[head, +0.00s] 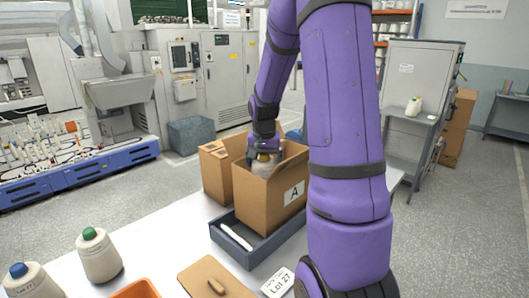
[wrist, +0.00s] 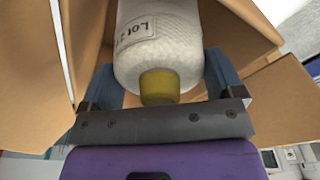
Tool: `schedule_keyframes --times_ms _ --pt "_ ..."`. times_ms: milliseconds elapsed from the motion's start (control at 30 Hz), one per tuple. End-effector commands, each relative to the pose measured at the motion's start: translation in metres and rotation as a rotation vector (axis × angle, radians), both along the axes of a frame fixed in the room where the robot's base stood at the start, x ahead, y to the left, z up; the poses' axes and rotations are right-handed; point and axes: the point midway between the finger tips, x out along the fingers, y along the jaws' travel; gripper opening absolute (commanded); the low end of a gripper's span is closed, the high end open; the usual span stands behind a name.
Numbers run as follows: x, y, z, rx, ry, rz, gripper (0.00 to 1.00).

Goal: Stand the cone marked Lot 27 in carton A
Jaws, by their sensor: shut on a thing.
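A white yarn cone (wrist: 160,40) with a yellow tip sits between the fingers of my gripper (wrist: 160,82), which is shut on it. Its label reads "Lot 2" and the rest is cut off. Carton A (head: 268,203) is an open brown box with a white "A" label. In the head view my gripper (head: 264,150) reaches down at the carton's opening, and the cone's pale body (head: 263,168) shows just inside the rim. In the wrist view cardboard walls and flaps surround the cone. Whether its base touches the carton floor is hidden.
Another open carton (head: 214,172) stands behind carton A. A grey tray (head: 231,246) with a white tube lies in front. Green-tipped (head: 99,258) and blue-tipped (head: 32,284) cones, a brown board (head: 200,274), an orange bin (head: 137,290) and a "Lot 27" card (head: 278,282) are nearby.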

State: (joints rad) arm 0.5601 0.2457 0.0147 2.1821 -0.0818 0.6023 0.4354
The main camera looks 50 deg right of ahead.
Motion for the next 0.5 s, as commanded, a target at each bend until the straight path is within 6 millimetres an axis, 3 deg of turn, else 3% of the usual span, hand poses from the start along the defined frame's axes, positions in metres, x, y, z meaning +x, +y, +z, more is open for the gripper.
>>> schedule_keyframes --times_ms 500 --pt "0.000 0.000 -0.052 0.001 0.002 0.000 0.35"
